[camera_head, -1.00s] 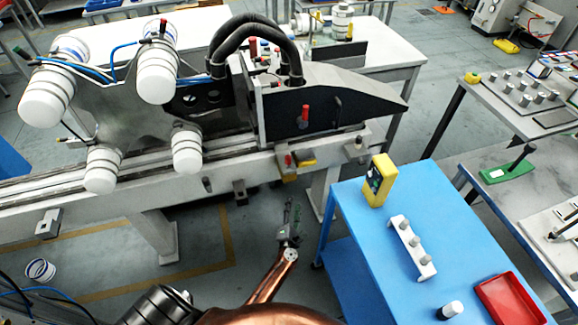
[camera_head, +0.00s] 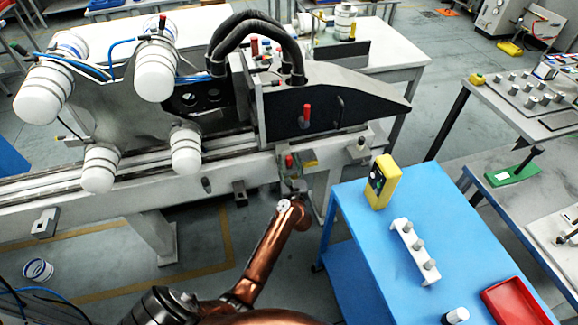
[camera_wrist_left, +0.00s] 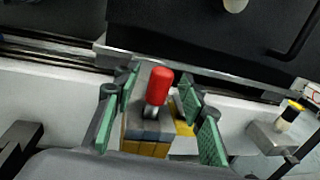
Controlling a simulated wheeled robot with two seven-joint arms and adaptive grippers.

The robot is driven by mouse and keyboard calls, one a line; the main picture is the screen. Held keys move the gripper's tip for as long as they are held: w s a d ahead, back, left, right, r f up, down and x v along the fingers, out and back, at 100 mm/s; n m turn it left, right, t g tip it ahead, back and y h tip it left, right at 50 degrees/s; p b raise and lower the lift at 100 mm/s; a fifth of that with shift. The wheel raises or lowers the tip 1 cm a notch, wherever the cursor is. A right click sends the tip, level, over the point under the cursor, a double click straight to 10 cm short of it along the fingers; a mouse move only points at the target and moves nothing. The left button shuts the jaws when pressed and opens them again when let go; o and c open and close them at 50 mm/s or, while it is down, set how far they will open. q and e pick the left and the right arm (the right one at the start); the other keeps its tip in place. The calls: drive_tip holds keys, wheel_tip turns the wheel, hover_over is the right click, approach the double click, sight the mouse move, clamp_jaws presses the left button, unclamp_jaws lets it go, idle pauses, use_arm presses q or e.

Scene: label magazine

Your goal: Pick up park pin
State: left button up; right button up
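The park pin has a red knob on a metal stem. It stands upright in a grey block with yellow on its front, at the machine's front rail. In the head view its red knob (camera_head: 289,161) shows just beyond my left gripper (camera_head: 294,184). In the left wrist view the pin (camera_wrist_left: 159,85) is between the green-padded fingers of my left gripper (camera_wrist_left: 157,96). The fingers are open, with a gap to the knob on both sides. The block (camera_wrist_left: 148,130) sits below, between the fingers. My right gripper is not in view.
A larger red handle (camera_head: 306,116) is on the black machine carriage (camera_head: 345,108) above the pin. A grey bracket with a black-and-yellow knob (camera_wrist_left: 290,115) stands right of the pin. A blue table (camera_head: 440,235) with a yellow device (camera_head: 382,182) is at the right.

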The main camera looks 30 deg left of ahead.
use_arm(q)
drive_tip(key=shift+w+a, duration=0.25)
drive_tip(key=shift+w, duration=0.05)
clamp_jaws()
idle(0.3)
